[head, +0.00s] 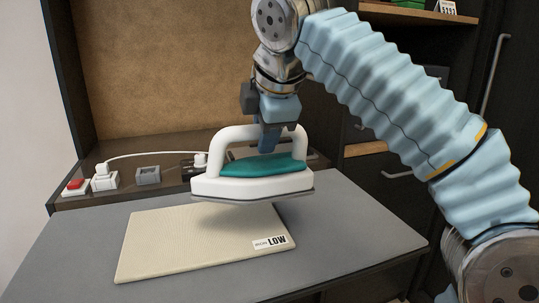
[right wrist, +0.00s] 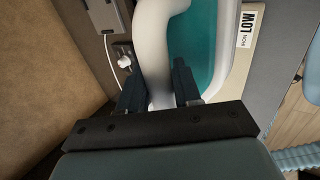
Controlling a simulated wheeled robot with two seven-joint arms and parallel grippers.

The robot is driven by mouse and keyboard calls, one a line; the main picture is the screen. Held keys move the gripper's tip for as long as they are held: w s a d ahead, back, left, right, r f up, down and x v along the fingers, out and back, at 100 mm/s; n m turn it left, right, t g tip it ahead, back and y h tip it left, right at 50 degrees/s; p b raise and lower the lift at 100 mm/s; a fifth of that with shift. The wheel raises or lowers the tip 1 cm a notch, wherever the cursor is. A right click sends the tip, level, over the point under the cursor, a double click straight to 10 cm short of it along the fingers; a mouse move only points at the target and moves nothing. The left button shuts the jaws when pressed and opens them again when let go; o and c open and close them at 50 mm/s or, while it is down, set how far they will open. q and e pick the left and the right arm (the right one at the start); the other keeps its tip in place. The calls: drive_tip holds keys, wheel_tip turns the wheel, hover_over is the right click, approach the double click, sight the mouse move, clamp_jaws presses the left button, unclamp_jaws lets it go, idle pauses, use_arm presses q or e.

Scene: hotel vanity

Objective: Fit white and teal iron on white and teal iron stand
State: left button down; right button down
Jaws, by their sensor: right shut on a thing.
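The white and teal iron (head: 235,185) hangs level in the air above the beige pad, its white handle on top and its flat sole down. My right gripper (head: 268,140) is shut on the handle from above. In the right wrist view the two dark fingers of the gripper (right wrist: 158,88) lie on either side of the white handle, with the teal body of the iron (right wrist: 206,45) beyond. I cannot make out a white and teal iron stand in either view. My left gripper is not in view.
The beige pad (head: 165,240) with a LOW label (head: 270,242) lies on the grey tabletop (head: 370,225). Behind it, a dark ledge holds a red switch (head: 75,187), a plug with a white cord (head: 103,176) and a grey box (head: 147,176). The tabletop's right side is clear.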

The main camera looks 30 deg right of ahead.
drive_tip(key=shift+r, duration=0.15)
drive_tip(key=shift+r, duration=1.95)
